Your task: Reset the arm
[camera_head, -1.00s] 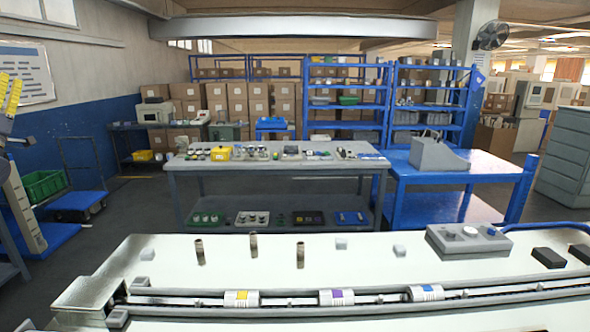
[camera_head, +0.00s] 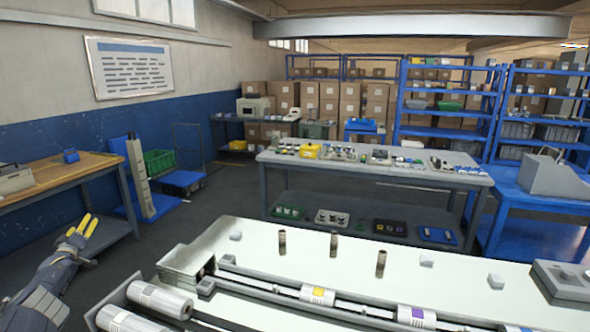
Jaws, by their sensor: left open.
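My left gripper (camera_head: 86,226) shows at the lower left, with yellow fingertips spread apart and nothing between them. It is raised to the left of the white wrapper machine (camera_head: 235,250), apart from it, and its arm comes in from the bottom left corner. My right gripper is not in view. On the machine's rail lie a roll with a yellow mark (camera_head: 318,294) and a roll with a purple mark (camera_head: 416,316). Two larger silver rolls (camera_head: 160,299) lie at the machine's near left end.
A wooden-topped bench (camera_head: 75,180) stands at the left behind the gripper. A grey table (camera_head: 300,170) with small parts stands beyond the machine. A green crate (camera_head: 159,162) is on the floor side. Dark floor between bench and machine is clear.

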